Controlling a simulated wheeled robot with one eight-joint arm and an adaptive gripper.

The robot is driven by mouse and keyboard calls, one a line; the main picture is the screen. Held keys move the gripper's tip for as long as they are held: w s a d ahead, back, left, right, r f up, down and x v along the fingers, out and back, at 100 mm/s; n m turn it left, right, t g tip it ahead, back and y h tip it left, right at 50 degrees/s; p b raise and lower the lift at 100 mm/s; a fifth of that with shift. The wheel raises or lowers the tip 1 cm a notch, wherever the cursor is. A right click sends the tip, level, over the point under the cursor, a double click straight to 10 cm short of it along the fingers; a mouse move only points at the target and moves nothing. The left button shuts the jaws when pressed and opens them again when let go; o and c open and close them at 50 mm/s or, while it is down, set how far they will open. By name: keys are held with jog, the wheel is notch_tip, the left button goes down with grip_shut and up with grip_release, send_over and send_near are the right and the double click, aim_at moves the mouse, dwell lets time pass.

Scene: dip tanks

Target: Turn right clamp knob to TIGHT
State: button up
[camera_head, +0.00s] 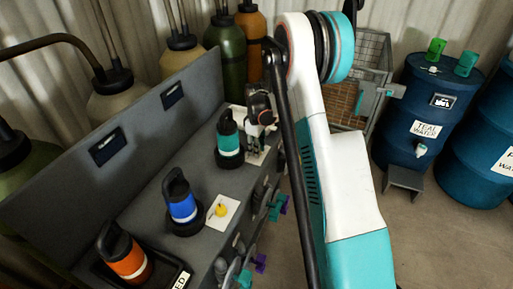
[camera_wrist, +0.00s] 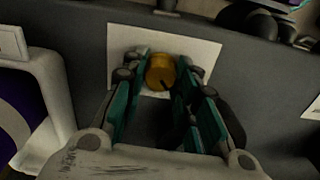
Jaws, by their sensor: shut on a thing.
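A round yellow-orange clamp knob (camera_wrist: 160,71) sits on a white plate (camera_wrist: 200,48) in the wrist view, with a small dark mark on its near side. My gripper (camera_wrist: 157,77) is shut on this knob, one finger on each side. In the head view my gripper (camera_head: 261,140) reaches down beside the teal-banded tank, and the knob is hidden behind it. Part of the white plate (camera_head: 257,157) shows there. I cannot read any TIGHT label. A second yellow knob (camera_head: 221,210) on its own white plate stands free beside the blue tank.
On the grey bench stand a teal-banded tank (camera_head: 229,143), a blue tank (camera_head: 181,203) and an orange tank (camera_head: 123,256). Teal and purple fittings (camera_head: 276,205) stick out from the bench front.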

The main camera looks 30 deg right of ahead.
jog(key=m, duration=0.4)
jog(key=shift+m, duration=0.3)
jog(key=m, duration=0.4)
jog(key=shift+m, duration=0.3)
jog(key=m, duration=0.4)
jog(key=shift+m+b, duration=0.3)
jog(key=shift+m, duration=1.7)
jog(key=o, duration=1.1)
